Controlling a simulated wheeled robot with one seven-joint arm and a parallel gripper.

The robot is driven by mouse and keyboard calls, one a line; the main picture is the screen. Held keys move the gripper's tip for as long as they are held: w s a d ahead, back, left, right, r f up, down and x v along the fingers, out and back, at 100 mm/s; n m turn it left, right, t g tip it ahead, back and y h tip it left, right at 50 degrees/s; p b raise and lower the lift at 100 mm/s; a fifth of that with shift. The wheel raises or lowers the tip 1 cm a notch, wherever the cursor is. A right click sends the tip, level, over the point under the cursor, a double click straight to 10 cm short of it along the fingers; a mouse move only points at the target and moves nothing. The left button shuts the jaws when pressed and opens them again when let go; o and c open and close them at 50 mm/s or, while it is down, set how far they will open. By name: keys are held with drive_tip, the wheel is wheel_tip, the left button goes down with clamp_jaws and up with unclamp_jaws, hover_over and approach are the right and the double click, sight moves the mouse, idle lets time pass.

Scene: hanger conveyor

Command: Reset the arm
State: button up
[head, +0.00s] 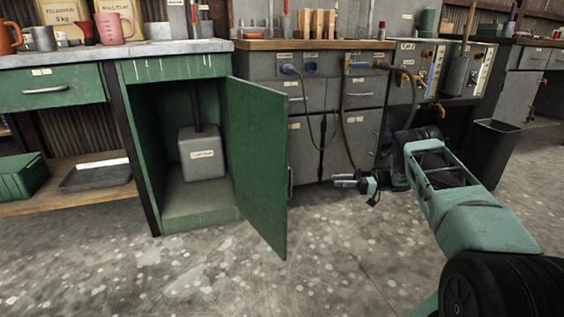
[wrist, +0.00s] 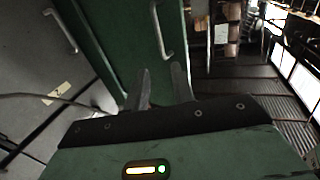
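My arm (head: 455,205) reaches in from the right side of the head view. My gripper (head: 343,181) is in front of the grey cabinets, pointing left toward the open green door. In the wrist view its two fingers (wrist: 162,82) stand apart with nothing between them. The green cabinet door (head: 257,165) stands wide open, swung out to the right. It also shows ahead of the fingers in the wrist view (wrist: 120,35), with a metal handle (wrist: 161,28). The gripper appears apart from the door.
A grey labelled box with a dark post (head: 202,155) stands inside the open cabinet. Grey cabinets (head: 361,140) with hanging cables (head: 345,130) are behind the gripper. A dark bin (head: 490,150) stands to the right. The speckled floor (head: 330,250) in front is clear.

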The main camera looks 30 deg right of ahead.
drive_tip(key=w+a+r+m+t+h, duration=0.3)
drive_tip(key=w+r+m+t+h, duration=0.4)
drive_tip(key=w+r, duration=0.5)
drive_tip(key=a+r+m+g+h, duration=0.2)
drive_tip(key=a+r+h, duration=0.3)
drive_tip(key=h, duration=0.2)
drive_tip(key=s+a+f+m+g+h, duration=0.1)
drive_tip(key=s+a+g, duration=0.4)
drive_tip(key=s, duration=0.7)
drive_tip(key=s+a+f+m+g, duration=0.1)
drive_tip(key=s+a+g, duration=0.1)
drive_tip(key=s+a, duration=0.8)
drive_tip(key=s+a+f+m+g+h, duration=0.1)
drive_tip(key=s+a+g, duration=0.3)
drive_tip(key=s, duration=1.1)
drive_tip(key=s+a+r+n+g+p, duration=0.1)
drive_tip(key=s+a+r+n+p, duration=0.1)
drive_tip(key=s+a+r, duration=0.3)
drive_tip(key=s+a+r+n+g+y+p, duration=0.1)
drive_tip(key=s+a+n+p, duration=0.15)
drive_tip(key=a, duration=0.45)
drive_tip(key=s+a+r+n+g+p, duration=0.1)
drive_tip(key=s+a+r+n+p, duration=0.15)
drive_tip(key=s+a, duration=0.3)
wheel_tip(320, 180, up, 38)
drive_tip(key=a+p, duration=0.1)
drive_tip(key=p, duration=3.6)
drive_tip(key=shift+f+n, duration=0.2)
drive_tip(key=shift+n, duration=0.1)
